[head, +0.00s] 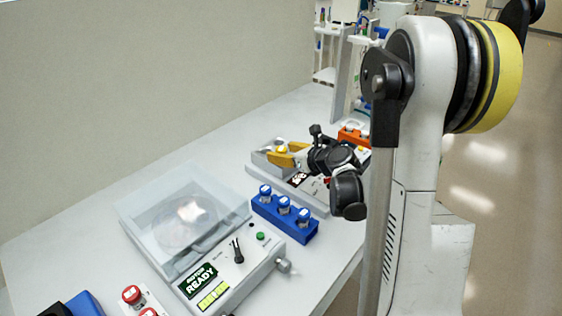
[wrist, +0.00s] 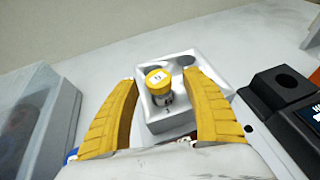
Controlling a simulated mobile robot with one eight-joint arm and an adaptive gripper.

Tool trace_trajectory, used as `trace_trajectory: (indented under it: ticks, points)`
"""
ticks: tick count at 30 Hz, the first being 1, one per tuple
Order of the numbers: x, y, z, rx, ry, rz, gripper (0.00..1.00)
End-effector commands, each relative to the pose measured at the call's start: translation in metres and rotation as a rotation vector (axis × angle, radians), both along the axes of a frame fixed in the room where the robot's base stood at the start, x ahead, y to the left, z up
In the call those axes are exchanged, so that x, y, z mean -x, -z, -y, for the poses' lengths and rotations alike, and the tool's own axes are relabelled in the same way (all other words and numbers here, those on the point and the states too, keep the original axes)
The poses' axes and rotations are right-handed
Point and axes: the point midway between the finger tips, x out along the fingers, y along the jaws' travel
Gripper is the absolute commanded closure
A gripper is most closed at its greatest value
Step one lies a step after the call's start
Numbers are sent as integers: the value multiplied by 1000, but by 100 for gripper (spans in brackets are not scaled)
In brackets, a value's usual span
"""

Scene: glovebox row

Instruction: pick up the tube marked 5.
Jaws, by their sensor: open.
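A tube with a yellow cap (wrist: 158,79) stands in a pale tray (wrist: 211,74) in the wrist view. A dark mark shows on its cap, but I cannot read it surely as a 5. My gripper (wrist: 160,76) is open, with one yellow finger on each side of the tube in the picture. Gaps show between the fingers and the tube, and nothing is held. In the head view my gripper (head: 280,154) is over the tray (head: 262,160) at the middle of the bench, and its fingers partly hide the tube.
A blue rack (head: 266,206) with three white-and-blue-capped tubes stands nearer. A clear-lidded machine (head: 160,215) reading "ROTOR READY" is at left. Red-capped tubes (head: 131,294) are at the front, and an orange rack (head: 353,136) is behind my wrist. A dark device (wrist: 278,90) is right of the tray.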

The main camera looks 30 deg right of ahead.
Motion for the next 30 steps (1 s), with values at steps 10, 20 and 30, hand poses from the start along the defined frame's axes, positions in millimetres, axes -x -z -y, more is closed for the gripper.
trace_trajectory:
  ticks: [10,20,30]
  points:
    - [-9,3,-2,0,0,0,61]
    - [-8,3,-2,1,0,0,100]
    - [-8,-5,-2,1,0,0,100]
